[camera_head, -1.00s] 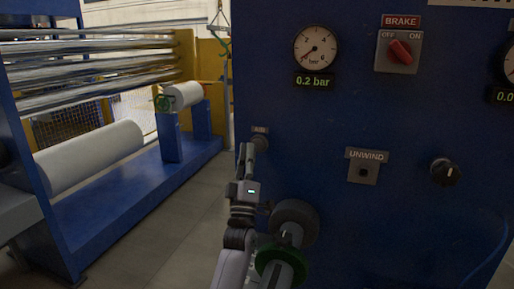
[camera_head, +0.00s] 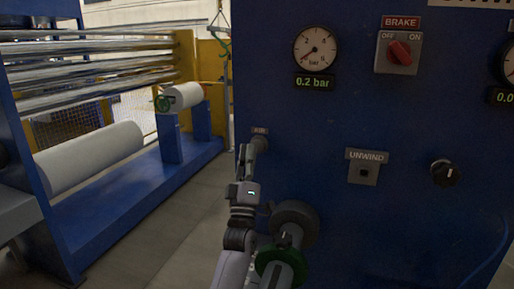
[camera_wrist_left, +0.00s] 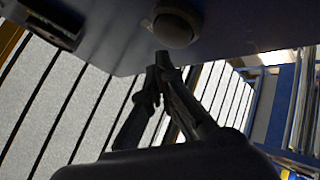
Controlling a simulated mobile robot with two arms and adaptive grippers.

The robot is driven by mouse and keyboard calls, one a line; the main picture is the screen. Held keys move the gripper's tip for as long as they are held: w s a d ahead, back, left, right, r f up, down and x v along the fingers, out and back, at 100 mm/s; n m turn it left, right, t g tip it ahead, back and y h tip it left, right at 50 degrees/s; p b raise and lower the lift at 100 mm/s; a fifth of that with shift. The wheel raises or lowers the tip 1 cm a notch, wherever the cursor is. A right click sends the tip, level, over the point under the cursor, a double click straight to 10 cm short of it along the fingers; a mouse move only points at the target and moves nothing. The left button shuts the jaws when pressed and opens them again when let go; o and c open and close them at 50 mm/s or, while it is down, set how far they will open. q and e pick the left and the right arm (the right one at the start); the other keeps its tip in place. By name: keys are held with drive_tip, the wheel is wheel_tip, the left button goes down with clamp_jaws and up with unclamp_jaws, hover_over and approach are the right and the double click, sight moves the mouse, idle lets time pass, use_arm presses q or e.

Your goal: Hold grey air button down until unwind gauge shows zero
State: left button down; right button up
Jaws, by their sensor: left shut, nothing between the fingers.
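The grey air button (camera_head: 260,143) sits under a small AIR label on the blue panel, partly covered by my left gripper. It shows as a round grey knob in the left wrist view (camera_wrist_left: 176,25). My left gripper (camera_head: 247,153) is shut and empty, its fingertips (camera_wrist_left: 163,62) right by the button's edge; I cannot tell whether they touch it. The round gauge (camera_head: 315,49) has its needle at the lower left, and its display (camera_head: 314,83) reads 0.2 bar. My right gripper is not in view.
The panel (camera_head: 300,150) also carries a red brake switch (camera_head: 400,52), an UNWIND plate (camera_head: 363,172) and a black knob (camera_head: 446,172). White rollers (camera_head: 92,157) lie left; floor between is clear.

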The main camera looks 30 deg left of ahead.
use_arm(q)
drive_tip(key=shift+w, duration=0.1)
drive_tip(key=shift+w+a, duration=0.1)
drive_tip(key=shift+w, duration=0.25)
drive_tip(key=shift+w+a+b, duration=0.1)
drive_tip(key=shift+w+b, duration=0.3)
drive_tip(key=shift+b, duration=0.15)
idle(0.5)
idle(0.5)
drive_tip(key=shift+w, duration=0.1)
idle(1.5)
idle(1.7)
